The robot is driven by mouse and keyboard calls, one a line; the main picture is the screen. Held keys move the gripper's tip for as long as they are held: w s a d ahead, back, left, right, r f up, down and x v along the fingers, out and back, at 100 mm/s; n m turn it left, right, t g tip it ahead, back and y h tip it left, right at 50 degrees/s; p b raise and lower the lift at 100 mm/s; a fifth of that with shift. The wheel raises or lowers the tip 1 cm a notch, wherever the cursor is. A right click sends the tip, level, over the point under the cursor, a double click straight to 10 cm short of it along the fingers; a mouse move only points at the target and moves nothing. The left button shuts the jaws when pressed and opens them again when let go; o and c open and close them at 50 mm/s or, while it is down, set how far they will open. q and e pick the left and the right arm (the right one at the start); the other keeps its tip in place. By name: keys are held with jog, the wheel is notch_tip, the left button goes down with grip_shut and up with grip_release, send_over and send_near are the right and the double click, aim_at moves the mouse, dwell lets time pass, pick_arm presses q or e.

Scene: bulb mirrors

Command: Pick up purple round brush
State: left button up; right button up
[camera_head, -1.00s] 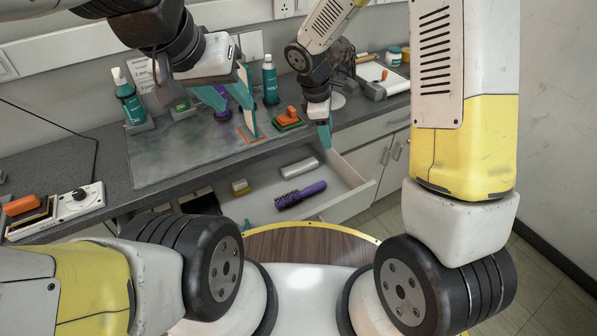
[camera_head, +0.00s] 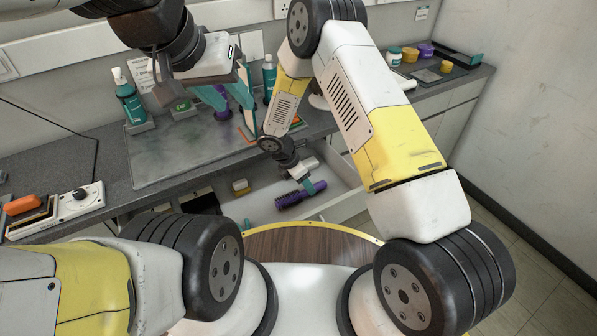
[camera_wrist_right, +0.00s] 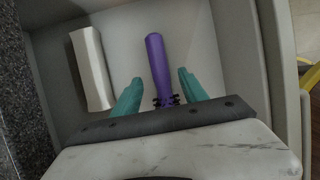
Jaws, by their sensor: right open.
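The purple round brush (camera_head: 301,195) lies in the open drawer, its dark bristles toward the left and its handle toward the right. In the right wrist view the purple handle (camera_wrist_right: 157,62) stands between my two teal fingers, with some black bristles showing near the palm. My right gripper (camera_head: 306,185) is open, directly over the brush; it also shows in the wrist view (camera_wrist_right: 156,85). I cannot tell whether its fingers touch the brush. My left gripper (camera_head: 247,105) is raised over the counter, its teal fingers apart, with nothing seen between them.
The drawer (camera_head: 345,208) also holds a white block (camera_wrist_right: 91,68) beside the brush and a small yellow item (camera_head: 241,187). The drawer walls rise close around my right gripper. Teal bottles (camera_head: 130,98) stand on the counter behind.

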jog(key=x, duration=0.3)
jog(key=shift+d, duration=0.1)
grip_shut()
